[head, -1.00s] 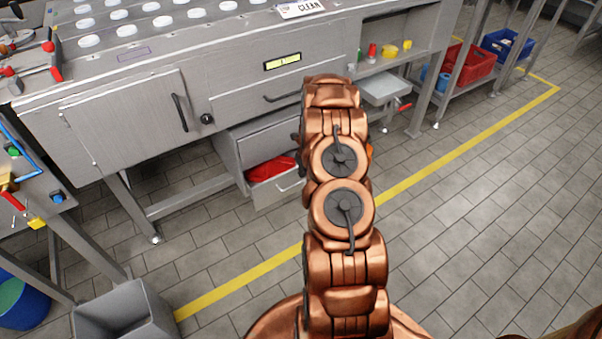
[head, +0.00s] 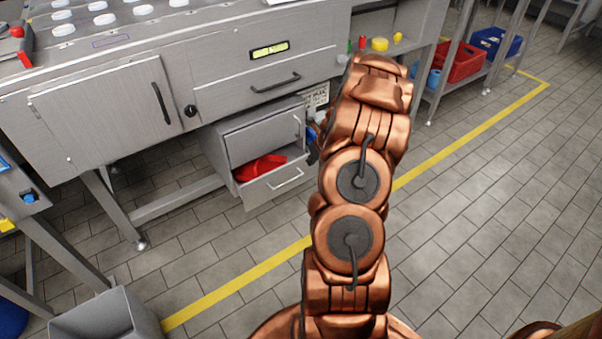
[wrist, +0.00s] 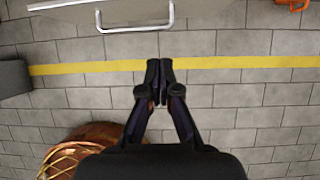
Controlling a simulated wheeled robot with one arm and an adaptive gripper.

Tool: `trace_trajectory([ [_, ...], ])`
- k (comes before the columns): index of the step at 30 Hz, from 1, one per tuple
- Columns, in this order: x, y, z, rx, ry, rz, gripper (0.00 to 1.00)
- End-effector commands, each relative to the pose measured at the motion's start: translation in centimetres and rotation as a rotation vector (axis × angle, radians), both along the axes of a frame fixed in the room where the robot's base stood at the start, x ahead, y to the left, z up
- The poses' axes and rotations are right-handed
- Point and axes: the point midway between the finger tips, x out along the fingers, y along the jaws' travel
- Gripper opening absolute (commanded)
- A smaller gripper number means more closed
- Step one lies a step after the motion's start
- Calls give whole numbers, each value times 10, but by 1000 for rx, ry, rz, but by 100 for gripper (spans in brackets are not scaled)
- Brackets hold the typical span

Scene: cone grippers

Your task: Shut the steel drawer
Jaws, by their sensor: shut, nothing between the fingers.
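A steel drawer (head: 262,196), low in the cabinet under the bench, stands pulled out with a red item (head: 258,167) inside. Its bar handle (head: 285,180) faces the open floor. In the wrist view a bar handle (wrist: 135,29) on a pale front shows at the top left, seemingly this drawer's. My gripper (wrist: 160,68) is shut and empty, over the floor near the yellow line, below and right of that handle and apart from it in the picture. In the head view my copper arm hides most or all of the gripper.
Above the open drawer is a closed one (head: 262,135), and a wide bench drawer (head: 265,85) is also shut. A grey bin (head: 100,315) stands at the lower left. Red (head: 465,62) and blue (head: 500,42) crates sit on a right-hand shelf. The tiled floor before the drawer is clear.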

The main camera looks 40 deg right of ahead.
Motion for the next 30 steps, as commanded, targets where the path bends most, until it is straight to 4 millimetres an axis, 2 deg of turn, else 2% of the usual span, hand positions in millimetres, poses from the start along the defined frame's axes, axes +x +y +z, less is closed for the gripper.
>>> trace_trajectory([
  [1,-5,-2,-14,-1,-35,-7,0],
  [6,-17,-10,-21,-26,-152,-13,0],
  [18,-31,-8,-22,-94,-327,-7,0],
  [23,-29,-8,-23,-101,-336,-5,0],
  [30,-7,-12,-46,-104,-335,-2,0],
])
